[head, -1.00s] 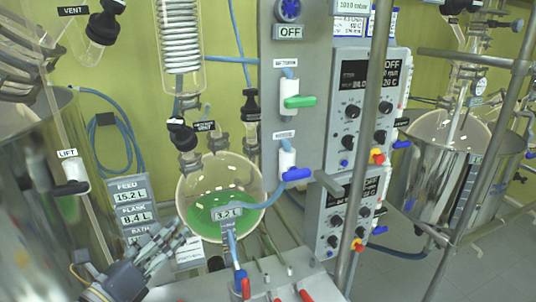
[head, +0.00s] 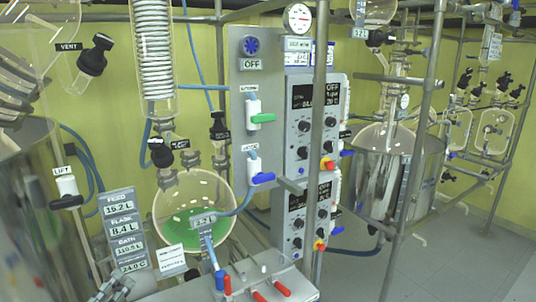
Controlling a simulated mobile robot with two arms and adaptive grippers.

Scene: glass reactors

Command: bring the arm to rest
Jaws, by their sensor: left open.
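My left gripper (head: 112,290) shows only in part at the bottom left edge of the head view. Its grey fingers are open, and I see nothing between them. It is below and left of the round glass flask (head: 227,190) with green liquid, apart from it, and just below the grey label panel (head: 119,197). The rest of the left arm is mostly cut off by the picture edge. My right gripper is not in view.
A grey control panel (head: 240,140) with green and blue valve handles stands mid-view. A bench (head: 240,291) with red-handled valves is at the bottom. A metal post (head: 317,130) rises beside the control boxes. A steel vessel (head: 372,190) stands right. Floor at lower right is clear.

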